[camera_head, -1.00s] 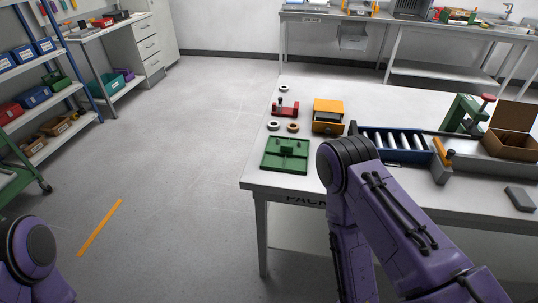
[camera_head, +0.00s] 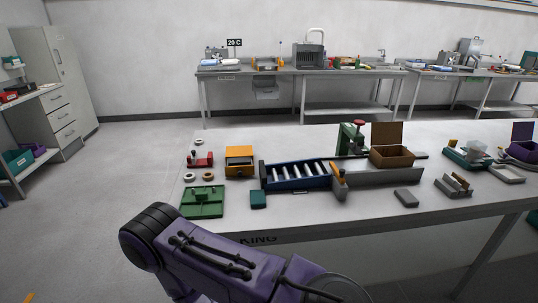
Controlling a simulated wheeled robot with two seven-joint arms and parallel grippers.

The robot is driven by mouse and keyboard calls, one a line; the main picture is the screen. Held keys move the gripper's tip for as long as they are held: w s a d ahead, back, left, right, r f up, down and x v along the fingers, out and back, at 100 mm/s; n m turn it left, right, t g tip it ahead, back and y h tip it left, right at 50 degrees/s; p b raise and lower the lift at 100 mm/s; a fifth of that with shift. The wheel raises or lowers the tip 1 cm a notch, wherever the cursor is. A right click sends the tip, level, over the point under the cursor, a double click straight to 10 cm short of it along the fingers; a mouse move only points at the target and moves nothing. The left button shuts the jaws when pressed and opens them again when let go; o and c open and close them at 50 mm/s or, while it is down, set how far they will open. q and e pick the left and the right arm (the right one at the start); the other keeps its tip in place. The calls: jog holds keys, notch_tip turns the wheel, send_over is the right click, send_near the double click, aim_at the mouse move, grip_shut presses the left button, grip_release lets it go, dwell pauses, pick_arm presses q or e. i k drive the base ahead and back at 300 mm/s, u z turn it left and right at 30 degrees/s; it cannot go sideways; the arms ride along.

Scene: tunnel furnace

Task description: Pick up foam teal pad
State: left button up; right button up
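A small teal pad (camera_head: 258,199) lies flat on the white packing table (camera_head: 300,219), near its front edge. It sits right of a green fixture plate (camera_head: 203,202) and in front of the left end of a blue roller conveyor (camera_head: 297,176). One of my purple arms crosses the lower part of the view, in front of the table. Neither gripper shows in the view. Nothing covers the pad.
An orange drawer box (camera_head: 239,161) and a red tool (camera_head: 201,160) stand behind the pad. A brown open box (camera_head: 392,156) and a grey block (camera_head: 406,198) are to the right. Clear tabletop lies between the pad and the grey block.

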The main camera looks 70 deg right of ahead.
aim_at(257, 196)
jog(key=k, duration=0.3)
jog(key=z, duration=1.1)
